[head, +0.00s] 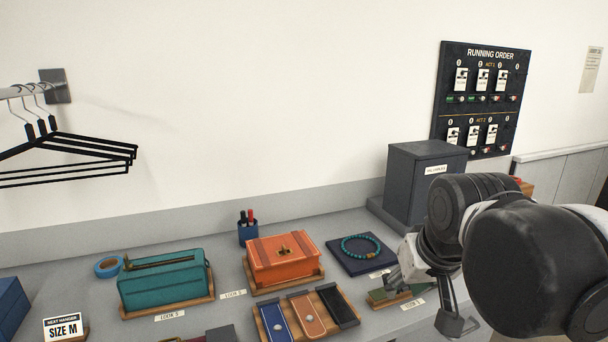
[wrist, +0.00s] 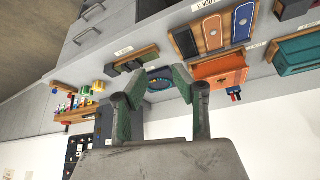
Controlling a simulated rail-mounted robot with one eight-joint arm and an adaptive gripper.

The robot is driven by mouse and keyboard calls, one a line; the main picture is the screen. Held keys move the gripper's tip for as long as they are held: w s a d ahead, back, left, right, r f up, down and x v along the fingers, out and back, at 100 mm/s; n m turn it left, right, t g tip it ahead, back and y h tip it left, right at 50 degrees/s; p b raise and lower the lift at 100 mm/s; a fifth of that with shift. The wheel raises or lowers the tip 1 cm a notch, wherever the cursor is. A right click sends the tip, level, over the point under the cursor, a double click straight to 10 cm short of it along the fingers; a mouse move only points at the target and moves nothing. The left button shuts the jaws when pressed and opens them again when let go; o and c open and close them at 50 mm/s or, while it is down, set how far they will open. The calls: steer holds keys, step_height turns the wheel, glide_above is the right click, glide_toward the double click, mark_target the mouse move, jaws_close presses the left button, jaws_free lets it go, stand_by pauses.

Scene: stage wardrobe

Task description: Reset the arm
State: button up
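My gripper (wrist: 158,86) shows in the wrist view with its two greenish-grey fingers spread apart. Nothing is held between them. The teal beaded bracelet (wrist: 160,80) shows beyond the gap, at some distance. In the head view my arm reaches in from the right edge, above the right end of the counter. Its dark, rounded links hide part of the counter and wall there. The gripper end is partly hidden in the head view.
The grey counter holds a teal case (head: 165,285), an orange box (head: 284,258), a bracelet pad (head: 348,262), a tray of straps (head: 350,322) and a dark cabinet (head: 415,185). Black hangers (head: 75,152) hang at left. The space above the counter's middle is clear.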

steer(key=s+d+f+t, duration=0.1)
steer(key=s+d+f, duration=0.1)
steer(key=s+f, duration=0.4)
steer(key=shift+s+d+f+m, duration=0.4)
steer(key=shift+s, duration=0.6)
